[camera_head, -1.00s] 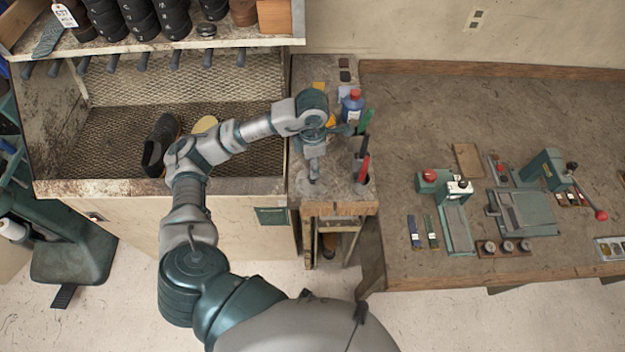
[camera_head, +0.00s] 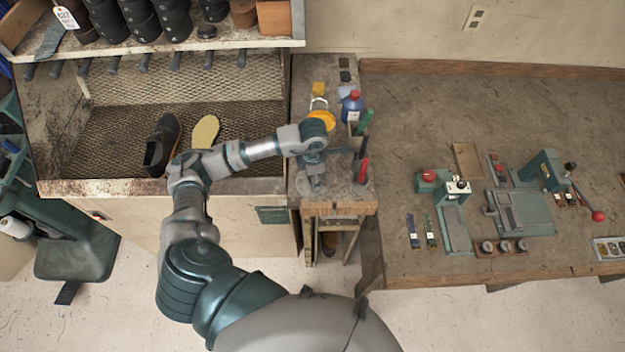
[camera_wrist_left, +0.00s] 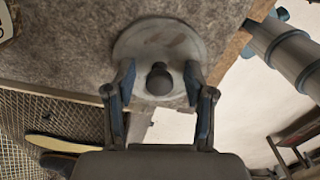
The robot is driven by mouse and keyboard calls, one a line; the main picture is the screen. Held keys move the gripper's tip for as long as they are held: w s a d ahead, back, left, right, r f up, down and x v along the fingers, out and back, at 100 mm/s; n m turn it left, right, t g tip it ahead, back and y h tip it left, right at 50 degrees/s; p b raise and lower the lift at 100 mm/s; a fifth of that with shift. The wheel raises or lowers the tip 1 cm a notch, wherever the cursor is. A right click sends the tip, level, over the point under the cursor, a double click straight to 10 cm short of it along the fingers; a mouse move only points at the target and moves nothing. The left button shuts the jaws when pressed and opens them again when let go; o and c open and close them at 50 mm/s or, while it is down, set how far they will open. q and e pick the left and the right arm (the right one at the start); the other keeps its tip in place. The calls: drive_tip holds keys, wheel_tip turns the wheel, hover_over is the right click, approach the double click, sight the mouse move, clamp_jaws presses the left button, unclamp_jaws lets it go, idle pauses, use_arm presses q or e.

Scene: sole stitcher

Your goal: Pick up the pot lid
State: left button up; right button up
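The pot lid (camera_wrist_left: 158,38) is a round, worn grey disc with a dark round knob at its centre. In the left wrist view it lies on the grey top of the narrow bench, close to the front edge. My left gripper (camera_wrist_left: 159,78) is open, with one finger on each side of the knob. A gap shows between each finger and the knob. In the head view my left gripper (camera_head: 313,178) is low over the front of the narrow bench and mostly hides the lid. My right gripper is not in view.
A blue bottle with a red cap (camera_head: 352,105), a yellow round item (camera_head: 321,120) and green- and red-handled tools (camera_head: 364,122) stand behind and right of my gripper. A dark shoe (camera_head: 160,145) and pale sole (camera_head: 205,131) lie on the mesh shelf left.

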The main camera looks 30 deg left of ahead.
use_arm(q)
clamp_jaws()
drive_tip(key=shift+a+r, duration=0.1)
drive_tip(key=shift+r, duration=0.05)
